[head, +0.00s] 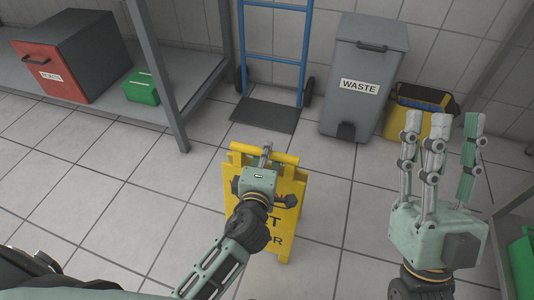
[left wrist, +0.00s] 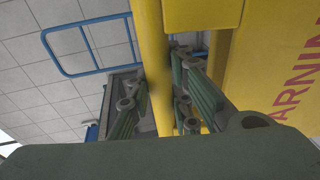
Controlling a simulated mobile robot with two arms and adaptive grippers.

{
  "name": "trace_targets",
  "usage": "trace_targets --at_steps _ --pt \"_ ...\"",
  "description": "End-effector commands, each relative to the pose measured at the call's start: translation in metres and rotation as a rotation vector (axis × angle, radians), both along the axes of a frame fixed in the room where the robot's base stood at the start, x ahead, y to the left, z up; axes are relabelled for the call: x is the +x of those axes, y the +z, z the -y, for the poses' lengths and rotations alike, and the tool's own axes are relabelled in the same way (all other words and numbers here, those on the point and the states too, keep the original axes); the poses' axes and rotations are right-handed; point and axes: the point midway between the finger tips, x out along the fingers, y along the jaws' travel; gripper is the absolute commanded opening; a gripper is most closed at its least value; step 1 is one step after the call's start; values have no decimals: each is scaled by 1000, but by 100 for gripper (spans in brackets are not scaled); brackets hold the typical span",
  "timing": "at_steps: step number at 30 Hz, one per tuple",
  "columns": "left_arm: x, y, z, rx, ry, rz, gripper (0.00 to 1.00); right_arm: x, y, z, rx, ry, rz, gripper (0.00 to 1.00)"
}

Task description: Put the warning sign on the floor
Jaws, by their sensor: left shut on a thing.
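The yellow warning sign (head: 289,218) stands upright, low in the middle of the head view, with dark lettering partly hidden by my left arm. My left gripper (head: 267,152) is at its top and is shut on the yellow bar there. In the left wrist view the fingers (left wrist: 158,95) close around the yellow bar (left wrist: 150,55), and the sign's panel (left wrist: 275,65) with red letters fills the right side. Whether the sign's feet touch the floor is hidden. My right gripper (head: 440,130) is raised at the right, fingers spread upward, open and empty.
A blue hand truck (head: 274,58) and a grey waste bin (head: 362,85) stand by the back wall. A yellow bucket (head: 418,105) is beside the bin. A shelf at left holds a red-fronted box (head: 50,75) and a green box (head: 141,88). The tiled floor (head: 130,200) is clear at left.

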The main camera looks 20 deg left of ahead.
Motion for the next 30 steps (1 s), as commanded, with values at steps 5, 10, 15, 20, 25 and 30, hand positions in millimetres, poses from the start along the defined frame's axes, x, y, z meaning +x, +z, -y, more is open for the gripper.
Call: trace_targets --at_steps 5,10,15,20,25,30 --pt "0 0 0 -1 0 0 26 -3 2 0 7 1 18 40" --pt "0 0 0 0 0 0 38 -3 2 0 6 1 16 40" --pt "0 0 0 0 0 0 38 -3 2 0 5 2 16 40" --pt "0 1 0 0 0 0 38 -1 3 0 4 2 11 40" --pt "-13 2 2 -5 0 -4 38 10 -5 -1 -15 -5 -47 40" --pt "-47 7 5 -5 1 -4 38 10 -6 -1 -16 -4 -51 40"
